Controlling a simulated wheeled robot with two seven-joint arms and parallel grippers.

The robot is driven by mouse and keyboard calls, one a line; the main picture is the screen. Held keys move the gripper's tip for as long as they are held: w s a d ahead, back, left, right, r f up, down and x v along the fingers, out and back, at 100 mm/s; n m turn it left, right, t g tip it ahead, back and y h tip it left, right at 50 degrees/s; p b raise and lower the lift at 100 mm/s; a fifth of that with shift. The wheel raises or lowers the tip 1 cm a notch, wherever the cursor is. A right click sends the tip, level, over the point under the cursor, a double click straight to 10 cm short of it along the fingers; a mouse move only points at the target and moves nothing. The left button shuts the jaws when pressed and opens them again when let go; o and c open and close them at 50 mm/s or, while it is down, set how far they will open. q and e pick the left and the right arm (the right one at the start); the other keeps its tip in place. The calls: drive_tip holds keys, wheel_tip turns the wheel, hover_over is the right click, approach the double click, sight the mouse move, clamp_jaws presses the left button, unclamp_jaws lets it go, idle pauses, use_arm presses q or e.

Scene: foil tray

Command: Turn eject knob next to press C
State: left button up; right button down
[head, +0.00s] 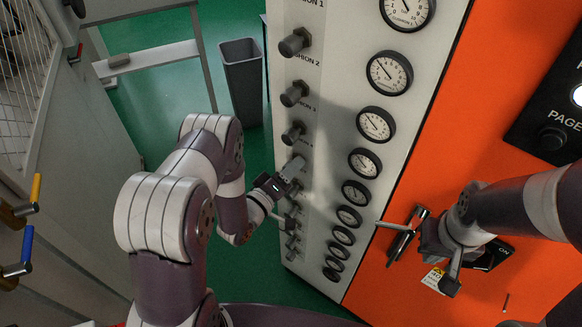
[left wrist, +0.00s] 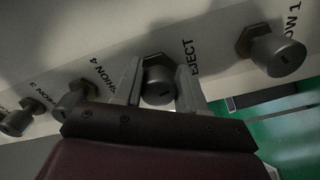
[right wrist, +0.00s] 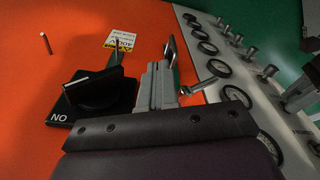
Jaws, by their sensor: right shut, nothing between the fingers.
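The eject knob (left wrist: 158,82) is a round grey knob on the white panel, beside the printed label EJECT (left wrist: 188,57) in the left wrist view. My left gripper (left wrist: 160,72) has one finger on each side of this knob and looks closed against it. In the head view my left gripper (head: 291,172) is at the knob column and hides most of the knob. My right gripper (head: 423,238) is shut and empty in front of the orange panel. Its fingers also show together in the right wrist view (right wrist: 158,82).
Neighbouring knobs, one by the BLOW 1 label (left wrist: 278,55) and one by CUSHION 4 (left wrist: 75,98), flank the eject knob. A column of gauges (head: 376,123) runs alongside. A metal handle (head: 403,243) and black ON switch (right wrist: 98,95) are near my right gripper. A bin (head: 241,85) stands behind.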

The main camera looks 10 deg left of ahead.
use_arm(q)
drive_tip(key=shift+o, duration=1.1)
drive_tip(key=b+v, duration=0.2)
drive_tip(key=v, duration=1)
drive_tip(key=shift+s, duration=0.3)
drive_tip(key=shift+a, duration=0.1)
drive_tip(key=w+d+m+p, duration=0.1)
drive_tip(key=w+m, duration=0.2)
drive_tip(key=m, duration=0.1)
drive_tip(key=w+d+m+p, duration=0.1)
drive_tip(key=w+m+p, duration=0.1)
drive_tip(key=w+m, duration=0.2)
drive_tip(key=w+d+m+p, duration=0.1)
drive_tip(key=w+d+m, duration=0.1)
drive_tip(key=w+m, duration=0.1)
drive_tip(key=shift+w+d+m, duration=0.15)
drive_tip(key=shift+w+m, duration=0.25)
drive_tip(key=shift+m, duration=0.4)
drive_tip(key=shift+w+d+f+p, duration=0.1)
drive_tip(key=shift+w+d+p, duration=0.15)
drive_tip(key=shift+w, duration=0.3)
